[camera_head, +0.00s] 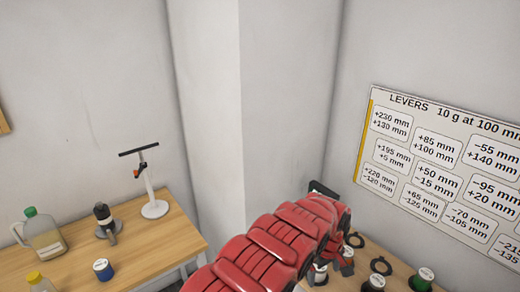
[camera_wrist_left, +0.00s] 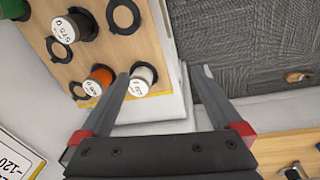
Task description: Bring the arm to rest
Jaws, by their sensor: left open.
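My left arm (camera_head: 272,245) shows as red segments rising from the bottom middle in the head view, over the near edge of the right table. It hides most of its own gripper and part of that table there. In the left wrist view my left gripper (camera_wrist_left: 164,78) is open, its two grey fingers spread wide with nothing between them. It is above the edge of the wooden top (camera_wrist_left: 90,50), close to a white-lidded weight (camera_wrist_left: 142,76) and an orange weight (camera_wrist_left: 101,76). My right gripper is in neither view.
A levers board (camera_head: 440,165) hangs above. The left table (camera_head: 150,240) bears a jug (camera_head: 42,236), a T-shaped stand (camera_head: 151,185) and a blue pot (camera_head: 104,270). A wall corner stands between.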

